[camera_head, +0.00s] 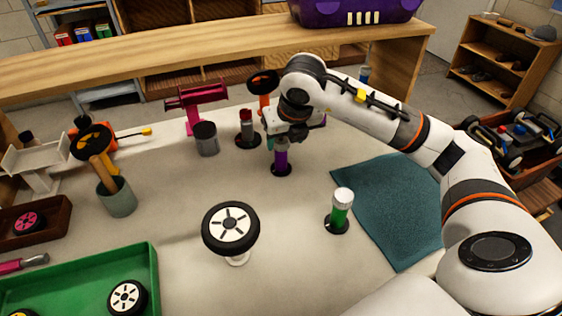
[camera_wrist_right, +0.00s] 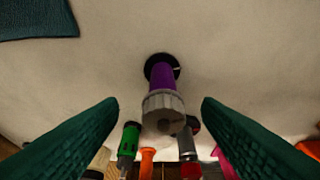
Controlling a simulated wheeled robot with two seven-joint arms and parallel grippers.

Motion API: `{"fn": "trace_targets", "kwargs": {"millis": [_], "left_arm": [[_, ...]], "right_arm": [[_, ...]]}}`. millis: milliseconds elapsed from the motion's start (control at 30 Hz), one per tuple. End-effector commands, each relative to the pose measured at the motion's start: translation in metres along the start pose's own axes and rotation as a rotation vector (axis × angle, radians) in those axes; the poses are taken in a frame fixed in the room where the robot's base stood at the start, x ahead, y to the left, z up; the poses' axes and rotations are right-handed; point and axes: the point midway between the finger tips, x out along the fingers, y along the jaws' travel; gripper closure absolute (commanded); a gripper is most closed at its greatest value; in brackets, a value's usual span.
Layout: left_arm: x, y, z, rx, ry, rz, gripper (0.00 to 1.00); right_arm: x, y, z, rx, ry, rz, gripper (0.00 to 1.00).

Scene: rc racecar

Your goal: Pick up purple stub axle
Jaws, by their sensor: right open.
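The purple stub axle (camera_head: 281,161) stands upright on a black round base on the table in the head view. In the right wrist view the purple stub axle (camera_wrist_right: 162,80) shows its purple shaft and grey knurled end, which point toward the camera. My right gripper (camera_head: 277,142) is at the upper end of the stub axle and partly hides it. In the right wrist view my right gripper (camera_wrist_right: 160,105) is open, with one teal finger on each side of the stub axle and gaps between. My left gripper is not in view.
A green-and-white stub axle (camera_head: 340,211), a red one (camera_head: 247,128) and a grey cylinder (camera_head: 206,138) stand nearby. A wheel on a stand (camera_head: 231,228) is in front. A teal mat (camera_head: 388,205) lies right; a green tray (camera_head: 75,277) is front left.

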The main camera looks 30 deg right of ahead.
Motion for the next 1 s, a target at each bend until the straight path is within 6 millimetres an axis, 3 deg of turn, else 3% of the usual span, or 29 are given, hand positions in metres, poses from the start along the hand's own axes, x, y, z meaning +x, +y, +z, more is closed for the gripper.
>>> {"fn": "trace_targets", "kwargs": {"millis": [267,533,833,1000], "left_arm": [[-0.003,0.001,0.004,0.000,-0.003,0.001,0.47],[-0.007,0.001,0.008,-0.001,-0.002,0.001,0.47],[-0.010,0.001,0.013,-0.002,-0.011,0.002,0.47],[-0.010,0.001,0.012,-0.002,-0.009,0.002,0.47]], "right_arm": [[0.025,-0.001,0.001,0.001,0.000,0.000,0.41],[0.062,-0.003,0.003,0.001,-0.001,0.000,0.41],[0.067,-0.003,0.003,0.000,0.002,-0.001,0.41],[0.067,-0.003,0.003,0.000,0.002,-0.001,0.69]]}}
